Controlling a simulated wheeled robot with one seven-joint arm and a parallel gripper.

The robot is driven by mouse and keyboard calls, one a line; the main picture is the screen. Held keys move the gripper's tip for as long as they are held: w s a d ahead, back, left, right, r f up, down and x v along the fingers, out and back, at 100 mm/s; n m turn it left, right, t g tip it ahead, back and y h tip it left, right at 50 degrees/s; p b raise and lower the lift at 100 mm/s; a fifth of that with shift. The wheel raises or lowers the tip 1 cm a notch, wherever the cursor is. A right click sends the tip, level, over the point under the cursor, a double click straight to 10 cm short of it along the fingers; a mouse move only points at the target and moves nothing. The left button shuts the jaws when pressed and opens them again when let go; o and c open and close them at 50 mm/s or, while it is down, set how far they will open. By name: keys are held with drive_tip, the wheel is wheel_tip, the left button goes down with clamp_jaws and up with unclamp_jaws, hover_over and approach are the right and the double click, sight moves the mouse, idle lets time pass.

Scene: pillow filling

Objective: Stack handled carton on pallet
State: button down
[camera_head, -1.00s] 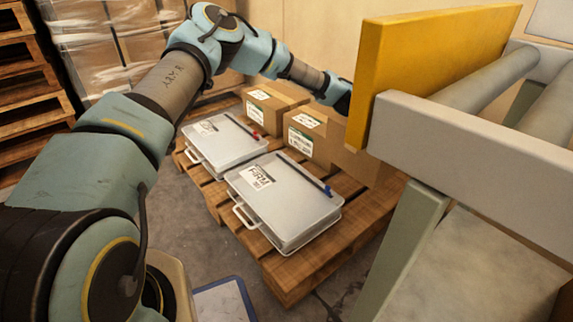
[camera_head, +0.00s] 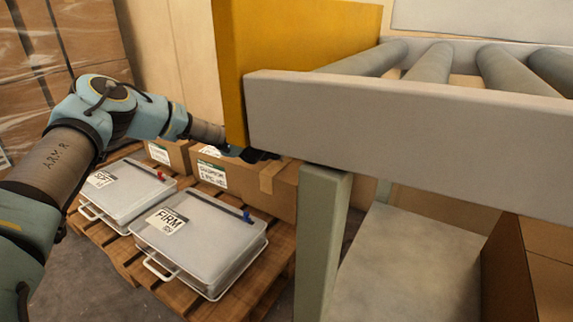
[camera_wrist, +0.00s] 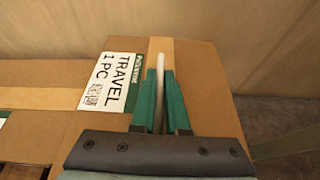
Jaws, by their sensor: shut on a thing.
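My gripper (camera_wrist: 160,100) is shut on the white handle (camera_wrist: 160,68) of a brown carton (camera_wrist: 205,85) labelled "TRAVEL 1 PC". The held carton (camera_head: 284,195) is at the right rear of the wooden pallet (camera_head: 112,250), beside other cartons. I cannot tell whether its base touches the slats. Two brown cartons (camera_head: 170,153) (camera_head: 209,168) stand along the pallet's rear. Two grey handled cases, one marked "SOFT" (camera_head: 135,185) and one "FIRM" (camera_head: 215,230), lie flat in front.
A roller conveyor with a grey rail (camera_head: 400,130), a yellow end plate (camera_head: 232,70) and a green leg (camera_head: 320,230) fills the right side, close to my gripper. Wrapped cartons (camera_head: 60,60) are stacked at the left rear. Another brown box (camera_head: 545,270) is at lower right.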

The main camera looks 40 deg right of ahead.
drive_tip(key=shift+f+b, duration=1.05)
drive_tip(key=shift+f, duration=1.5)
drive_tip(key=c, duration=0.9)
unclamp_jaws()
drive_tip(key=shift+f, duration=0.1)
drive_tip(key=p, duration=0.4)
approach(282, 160)
drive_tip(key=x, duration=0.4)
drive_tip(key=shift+d+f, duration=0.1)
